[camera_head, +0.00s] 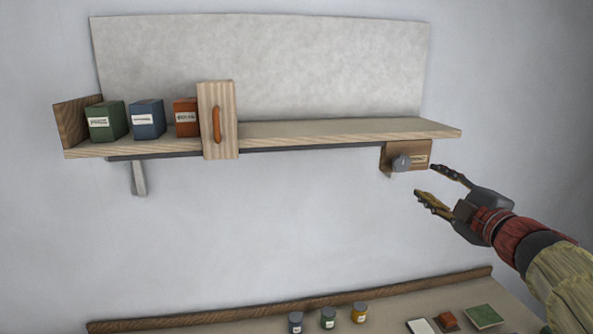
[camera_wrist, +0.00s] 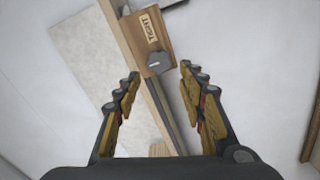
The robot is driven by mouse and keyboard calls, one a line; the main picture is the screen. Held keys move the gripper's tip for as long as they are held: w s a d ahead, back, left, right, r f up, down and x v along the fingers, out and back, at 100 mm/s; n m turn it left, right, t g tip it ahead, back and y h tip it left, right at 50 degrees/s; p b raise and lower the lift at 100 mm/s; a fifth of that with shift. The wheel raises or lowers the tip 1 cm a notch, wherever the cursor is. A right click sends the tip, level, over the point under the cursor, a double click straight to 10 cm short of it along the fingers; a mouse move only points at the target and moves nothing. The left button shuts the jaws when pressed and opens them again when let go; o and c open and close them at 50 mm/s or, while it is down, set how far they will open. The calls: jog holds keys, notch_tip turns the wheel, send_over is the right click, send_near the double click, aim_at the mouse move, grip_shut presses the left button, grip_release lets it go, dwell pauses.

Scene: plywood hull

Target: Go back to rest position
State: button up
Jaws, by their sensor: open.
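My gripper (camera_head: 424,179) is at the right in the head view, its two fingers spread apart with nothing between them. It is just right of and slightly below a small wooden box with a grey knob (camera_head: 401,163), under the right end of the shelf. In the wrist view my gripper (camera_wrist: 160,88) is open, with the knob (camera_wrist: 156,60) ahead between the fingertips and apart from them. A label on the knob box (camera_wrist: 149,27) seems to read "TIGHT".
The wooden shelf (camera_head: 340,130) holds a green box (camera_head: 106,122), a blue box (camera_head: 148,120) and an orange box (camera_head: 186,118), partly behind a wooden panel with an orange handle (camera_head: 217,124). Below, a counter (camera_head: 390,308) carries small jars (camera_head: 328,319) and flat blocks. The wall between is clear.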

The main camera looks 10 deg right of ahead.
jog(key=s+d+f+m+g+h, duration=0.45)
jog(key=d+f+m+h, duration=0.35)
jog(key=d+m, duration=0.3)
jog(key=s+f+m+g+b, duration=0.1)
jog(key=s+f+m+g, duration=0.25)
jog(key=s+f, duration=0.4)
jog(key=s+a+f+m+g+y+b, duration=0.1)
jog(key=s+a+f+g+y+b, duration=0.1)
jog(key=s+a+f, duration=0.4)
jog(key=s+a+f+m+g+y+b, duration=0.1)
jog(key=s+a+f+m+g+b, duration=0.15)
jog(key=a+f, duration=0.65)
jog(key=s+a+f+n+y+b, duration=0.1)
jog(key=s+a+f+y+b, duration=0.1)
jog(key=a, duration=0.6)
jog(key=s+a+f+n+y+b, duration=0.2)
jog(key=s+a+f, duration=0.1)
jog(key=a, duration=0.5)
jog(key=shift+s+a+f+y, duration=0.3)
jog(key=shift+f, duration=0.3)
